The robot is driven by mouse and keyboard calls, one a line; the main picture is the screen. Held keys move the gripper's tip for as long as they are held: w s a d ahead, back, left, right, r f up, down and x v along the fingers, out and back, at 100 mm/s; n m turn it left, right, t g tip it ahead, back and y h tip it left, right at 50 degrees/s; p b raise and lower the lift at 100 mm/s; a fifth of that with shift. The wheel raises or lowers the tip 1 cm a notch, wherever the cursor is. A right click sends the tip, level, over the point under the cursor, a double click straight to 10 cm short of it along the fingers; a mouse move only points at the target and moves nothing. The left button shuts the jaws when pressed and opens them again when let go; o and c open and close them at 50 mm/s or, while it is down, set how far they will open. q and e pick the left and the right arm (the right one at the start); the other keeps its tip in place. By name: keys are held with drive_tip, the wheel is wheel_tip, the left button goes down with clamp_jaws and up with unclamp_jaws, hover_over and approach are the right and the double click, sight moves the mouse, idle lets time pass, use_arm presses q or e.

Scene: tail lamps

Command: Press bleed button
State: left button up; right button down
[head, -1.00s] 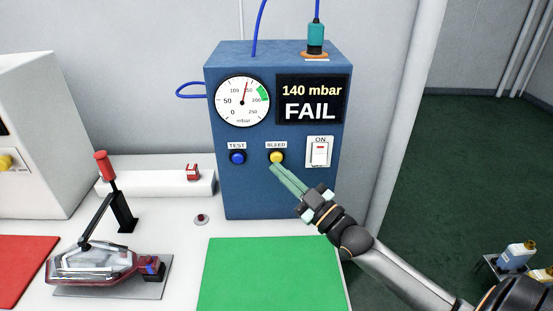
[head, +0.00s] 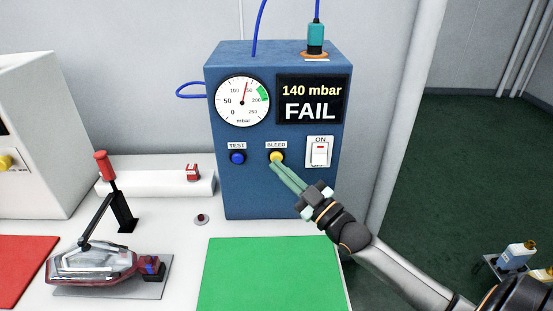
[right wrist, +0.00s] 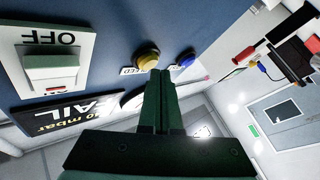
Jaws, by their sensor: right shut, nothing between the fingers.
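The yellow bleed button (head: 277,157) is on the front of the blue test box (head: 240,195), under a BLEED label. My right gripper (head: 274,164) is shut and empty, with its green fingertips at the lower edge of the button in the head view. The right wrist view shows the yellow button (right wrist: 147,56) just beyond the fingertips (right wrist: 160,72). I cannot tell whether they touch it. The display (head: 311,100) reads 140 mbar FAIL. The gauge (head: 242,101) needle points near the top. My left gripper is not in view.
A blue TEST button (head: 237,158) is left of the bleed button, and a white ON switch (head: 320,152) is to its right. A clamp fixture with a tail lamp (head: 90,264) stands at lower left. A green mat (head: 270,275) lies clear in front of the box.

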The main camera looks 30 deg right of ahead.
drive_tip(key=shift+w+d, duration=0.25)
drive_tip(key=shift+w, duration=0.15)
idle(0.5)
idle(0.3)
drive_tip(key=shift+s+a+p, duration=0.5)
drive_tip(key=shift+s+p, duration=0.05)
drive_tip(key=shift+s, duration=0.2)
drive_tip(key=s+a+p, duration=0.1)
drive_tip(key=s+p, duration=0.1)
drive_tip(key=s, duration=0.1)
drive_tip(key=s+a+p, duration=0.1)
drive_tip(key=shift+s+a, duration=0.15)
drive_tip(key=shift+a, duration=0.15)
idle(0.3)
